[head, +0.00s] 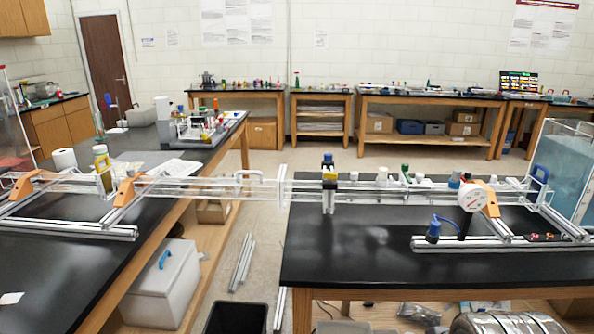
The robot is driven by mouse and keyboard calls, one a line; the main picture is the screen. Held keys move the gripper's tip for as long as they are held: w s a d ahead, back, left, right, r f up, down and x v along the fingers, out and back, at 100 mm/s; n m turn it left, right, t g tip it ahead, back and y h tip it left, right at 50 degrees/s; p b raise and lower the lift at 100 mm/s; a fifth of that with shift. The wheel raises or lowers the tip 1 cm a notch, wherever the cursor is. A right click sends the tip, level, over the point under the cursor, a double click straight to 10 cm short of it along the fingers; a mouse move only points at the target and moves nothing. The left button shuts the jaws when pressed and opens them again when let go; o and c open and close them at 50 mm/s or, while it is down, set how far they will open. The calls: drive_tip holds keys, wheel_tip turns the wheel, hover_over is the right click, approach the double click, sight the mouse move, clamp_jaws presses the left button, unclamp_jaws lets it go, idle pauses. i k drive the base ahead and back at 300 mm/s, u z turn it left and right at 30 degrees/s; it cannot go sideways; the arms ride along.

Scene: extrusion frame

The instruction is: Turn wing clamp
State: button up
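I cannot tell for sure which part is the wing clamp. A small blue part with a lever (433,231) stands at the frame's front right. Beside it is a white round disc (472,197) against an orange bracket (490,203). A blue loop handle (541,173) stands at the far right, and a white loop handle (248,176) sits mid-frame. A yellow, black and blue unit (329,180) is on the rail near the right bench's left end. My gripper is not in view.
The right bench (345,255) has a clear front left top. A clear tank (570,165) stands at the right edge.

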sight(330, 176)
drive_tip(key=u, duration=0.7)
drive_tip(key=i, duration=1)
drive_tip(key=u, duration=0.5)
